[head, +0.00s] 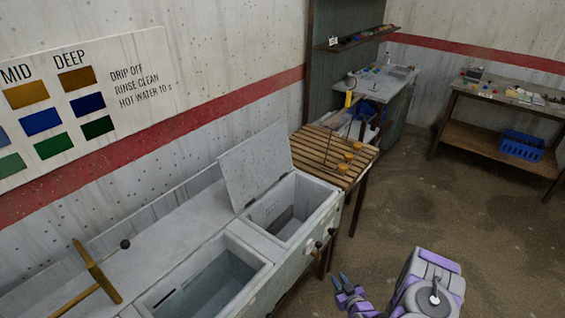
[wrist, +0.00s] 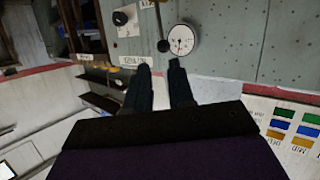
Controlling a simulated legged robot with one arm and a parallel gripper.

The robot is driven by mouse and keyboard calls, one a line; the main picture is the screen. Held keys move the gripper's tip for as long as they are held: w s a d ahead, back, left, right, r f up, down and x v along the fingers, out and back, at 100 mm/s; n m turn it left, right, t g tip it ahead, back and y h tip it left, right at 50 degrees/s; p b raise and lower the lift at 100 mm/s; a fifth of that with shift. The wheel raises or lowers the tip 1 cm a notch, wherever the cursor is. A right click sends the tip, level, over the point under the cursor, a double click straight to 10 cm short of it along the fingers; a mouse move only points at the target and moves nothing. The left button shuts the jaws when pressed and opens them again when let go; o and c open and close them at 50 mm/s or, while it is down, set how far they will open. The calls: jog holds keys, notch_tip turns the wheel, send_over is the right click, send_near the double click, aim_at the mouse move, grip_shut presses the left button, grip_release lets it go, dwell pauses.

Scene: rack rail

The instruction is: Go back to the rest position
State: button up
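My gripper (head: 341,281) shows low in the head view, right of centre, over the floor beside the sinks. Part of my purple and grey arm is to its right. In the wrist view my gripper (wrist: 159,67) has its two dark fingers apart with nothing between them. It is clear of the sinks and the slatted bench.
A sink unit (head: 277,240) with a raised lid (head: 255,165) runs along the wall. A wooden-handled tool (head: 97,276) lies at its left. Beyond are a slatted bench (head: 318,150) and a table with a blue crate (head: 521,146). Floor (head: 450,200) is open. A gauge (wrist: 180,40) shows in the wrist view.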

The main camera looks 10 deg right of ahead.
jog(key=shift+r, duration=0.1)
notch_tip(320, 180, up, 18)
jog(key=w+n+g+h, duration=0.2)
jog(key=g, duration=0.6)
jog(key=s+a+r+m+g, duration=0.25)
jog(key=s+a+r, duration=0.55)
jog(key=r, duration=0.4)
jog(key=s+a+r+g, duration=0.2)
jog(key=s+a+r, duration=0.2)
jog(key=s, duration=0.5)
jog(key=s+a+r+g+y, duration=0.1)
jog(key=s+a+r, duration=0.3)
jog(key=s, duration=0.6)
jog(key=s+a+r+m+g, duration=0.1)
jog(key=s+a+r+g, duration=0.2)
jog(key=s, duration=0.6)
jog(key=shift+s+a+r, duration=0.15)
jog(key=shift+a+r, duration=0.7)
jog(key=shift+a, duration=0.4)
